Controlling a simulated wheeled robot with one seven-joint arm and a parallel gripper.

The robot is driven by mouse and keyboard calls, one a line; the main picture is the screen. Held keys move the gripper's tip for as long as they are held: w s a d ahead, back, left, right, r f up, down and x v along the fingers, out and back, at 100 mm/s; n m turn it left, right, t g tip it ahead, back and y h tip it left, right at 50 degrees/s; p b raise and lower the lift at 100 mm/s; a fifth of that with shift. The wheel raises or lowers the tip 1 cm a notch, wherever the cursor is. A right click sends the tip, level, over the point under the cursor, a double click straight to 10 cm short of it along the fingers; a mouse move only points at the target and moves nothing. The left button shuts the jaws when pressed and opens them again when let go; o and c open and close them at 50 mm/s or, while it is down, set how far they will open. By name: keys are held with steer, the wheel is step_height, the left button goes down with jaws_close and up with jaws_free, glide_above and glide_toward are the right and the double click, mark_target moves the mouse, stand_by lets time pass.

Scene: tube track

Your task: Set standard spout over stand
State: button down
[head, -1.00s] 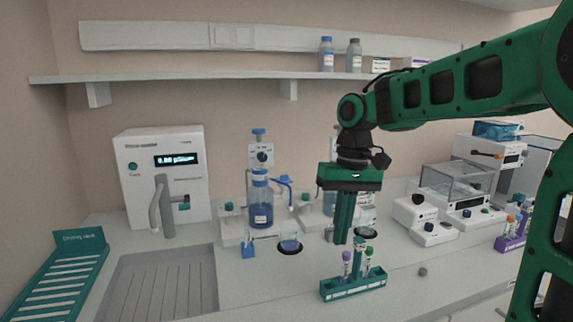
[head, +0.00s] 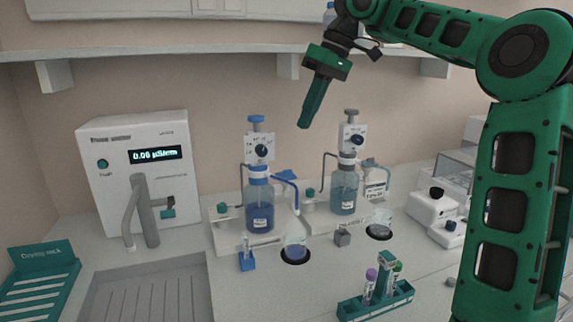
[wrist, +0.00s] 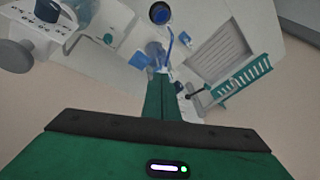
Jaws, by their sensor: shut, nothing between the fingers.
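Two pump dispensers stand at the back of the bench. The left one has a blue bottle (head: 260,212) and a blue spout (head: 289,181) that reaches right and bends down beside the bottle. The right one has a grey-topped bottle (head: 344,190) and a grey-blue spout (head: 382,171) on its right. A small blue stand (head: 247,261) is at the front left, and a small grey stand (head: 342,238) is between the beakers. I cannot tell which spout is the standard one. My gripper (head: 304,124) is shut and empty, in the air above and between the two dispensers; its fingers also show in the wrist view (wrist: 162,92).
Beakers sit on dark round pads, one by the blue stand (head: 296,252) and one at the right (head: 380,230). A green tube rack (head: 350,311) is in front. A meter (head: 110,165) stands left, above a grooved drain area (head: 150,295). A shelf (head: 170,52) runs behind.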

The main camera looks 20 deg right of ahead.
steer(key=shift+s+f, duration=0.1)
steer(key=shift+f, duration=0.55)
steer(key=s+a+x, duration=0.1)
steer(key=x, duration=1)
steer(key=shift+s, duration=0.35)
steer(key=shift+s+a+m, duration=0.2)
steer(key=shift+m, duration=0.2)
steer(key=shift+s+a+m+t, duration=0.3)
steer(key=shift+a+m, duration=0.15)
steer(key=shift+m, duration=0.15)
